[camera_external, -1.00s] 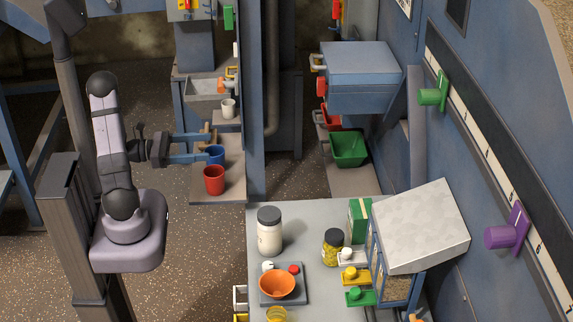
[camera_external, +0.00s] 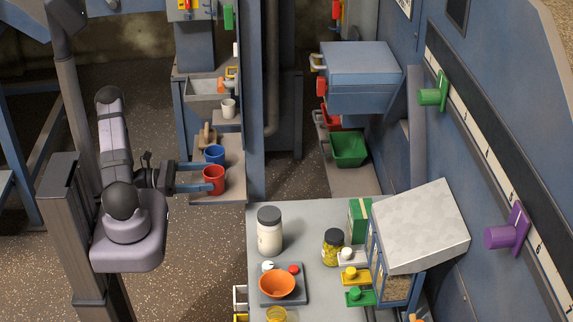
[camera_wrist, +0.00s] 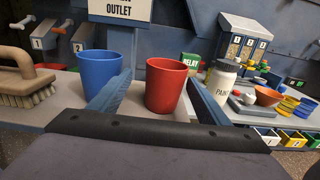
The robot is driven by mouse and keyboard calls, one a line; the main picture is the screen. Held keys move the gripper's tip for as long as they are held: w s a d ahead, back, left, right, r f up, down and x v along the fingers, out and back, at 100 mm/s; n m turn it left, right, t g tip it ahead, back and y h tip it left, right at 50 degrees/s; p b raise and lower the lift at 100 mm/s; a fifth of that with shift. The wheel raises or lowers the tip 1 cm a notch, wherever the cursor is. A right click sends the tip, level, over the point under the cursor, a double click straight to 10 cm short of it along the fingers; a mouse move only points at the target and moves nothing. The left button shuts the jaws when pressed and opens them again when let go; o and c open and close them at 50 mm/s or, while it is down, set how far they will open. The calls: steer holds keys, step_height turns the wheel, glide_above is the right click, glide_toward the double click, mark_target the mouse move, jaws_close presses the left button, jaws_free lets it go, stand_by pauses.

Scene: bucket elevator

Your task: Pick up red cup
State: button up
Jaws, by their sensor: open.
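The red cup (camera_external: 213,180) stands upright near the front of the small grey shelf. It also shows in the wrist view (camera_wrist: 165,86), between the two blue fingers. My gripper (camera_external: 198,178) is open and level, with its fingertips at the red cup. In the wrist view my gripper (camera_wrist: 160,95) has one finger on each side of the red cup; I cannot tell whether either finger touches it. The blue cup (camera_external: 214,154) stands behind the red cup, and in the wrist view it (camera_wrist: 100,74) is just outside the left finger.
A brush (camera_wrist: 25,85) lies beyond the blue cup. A white cup (camera_external: 228,108) stands on a step further back. A blue post (camera_external: 255,100) rises right beside the shelf (camera_external: 232,180). The grey table (camera_external: 330,215) at right holds a white jar (camera_external: 269,232) and an orange bowl (camera_external: 277,284).

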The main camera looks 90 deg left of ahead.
mark_target(223, 178)
steer(key=shift+w+d+p, duration=0.1)
steer(key=shift+w+p, duration=0.2)
steer(key=shift+w, duration=0.7)
steer(key=shift+w+d+f+p, duration=0.15)
steer(key=shift+w+p, duration=0.35)
steer(key=shift+w, duration=0.55)
steer(key=shift+w+d+p, duration=0.25)
steer(key=shift+w+p, duration=0.2)
steer(key=shift+w, duration=0.55)
steer(key=shift+w+f, duration=0.1)
steer(key=shift+w, duration=0.45)
steer(key=c, duration=1.1)
